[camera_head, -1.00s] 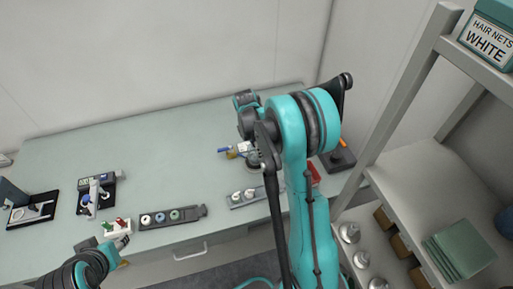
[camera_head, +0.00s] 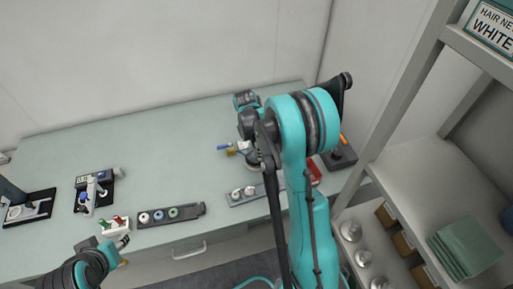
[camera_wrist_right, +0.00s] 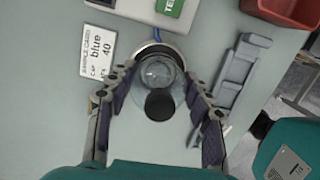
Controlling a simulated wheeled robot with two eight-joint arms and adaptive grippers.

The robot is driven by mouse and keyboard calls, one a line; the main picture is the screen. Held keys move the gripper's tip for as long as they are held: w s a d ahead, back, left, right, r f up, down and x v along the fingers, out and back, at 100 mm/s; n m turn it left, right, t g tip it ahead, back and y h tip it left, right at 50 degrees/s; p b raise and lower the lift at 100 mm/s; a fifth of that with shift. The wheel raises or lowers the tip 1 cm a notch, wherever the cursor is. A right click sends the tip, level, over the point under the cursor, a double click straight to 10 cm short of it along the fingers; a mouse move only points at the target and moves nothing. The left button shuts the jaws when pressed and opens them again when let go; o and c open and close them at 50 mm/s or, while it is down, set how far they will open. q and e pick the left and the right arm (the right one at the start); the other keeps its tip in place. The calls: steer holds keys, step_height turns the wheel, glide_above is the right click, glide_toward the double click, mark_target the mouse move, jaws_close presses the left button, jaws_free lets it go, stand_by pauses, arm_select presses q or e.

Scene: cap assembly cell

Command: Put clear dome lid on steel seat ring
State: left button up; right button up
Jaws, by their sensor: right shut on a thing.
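In the right wrist view my right gripper (camera_wrist_right: 163,92) is shut on the clear dome lid (camera_wrist_right: 172,88), a see-through round piece with a black knob (camera_wrist_right: 160,104). The steel seat ring (camera_wrist_right: 153,47) shows as a bright round rim just beyond and partly behind the lid. The lid overlaps it in the picture; whether they touch, I cannot tell. In the head view my right arm hides most of this spot. My left gripper (camera_head: 122,242) is low at the left, by the table's front edge; its jaws are too small to read.
A label card reading "blue 40" (camera_wrist_right: 97,54) lies left of the ring. A grey holder (camera_wrist_right: 236,75) and a red bin (camera_wrist_right: 285,10) are to the right. A tray with several round pieces (camera_head: 172,215) and a shelf rack (camera_head: 425,190) also stand around.

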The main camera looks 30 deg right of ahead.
steer(key=shift+f, duration=0.3)
steer(key=shift+f+b, duration=0.25)
steer(key=shift+b, duration=0.2)
stand_by(0.3)
steer(key=o, duration=1.2)
steer(key=shift+r, duration=0.1)
steer(key=shift+r+p, duration=2.3)
steer(key=shift+r, duration=1.2)
